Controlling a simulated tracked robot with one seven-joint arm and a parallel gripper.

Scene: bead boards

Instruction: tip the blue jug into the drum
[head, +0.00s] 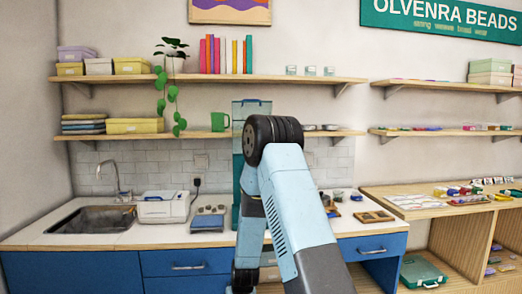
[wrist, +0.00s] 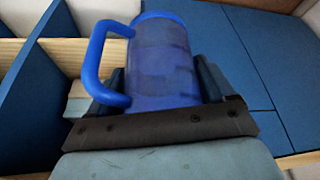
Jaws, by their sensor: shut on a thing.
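The blue jug (wrist: 165,62) fills the middle of the wrist view, with its handle (wrist: 92,62) to the left. My gripper (wrist: 165,108) is shut on the jug, with a finger on either side of its body. In the head view my arm stands in front of the counter and hides the jug and my gripper. I cannot make out a drum in either view. I cannot tell what the jug holds.
A wooden table (head: 385,197) with bead trays stands at the right. Blue cabinet panels (wrist: 262,50) are close to the jug.

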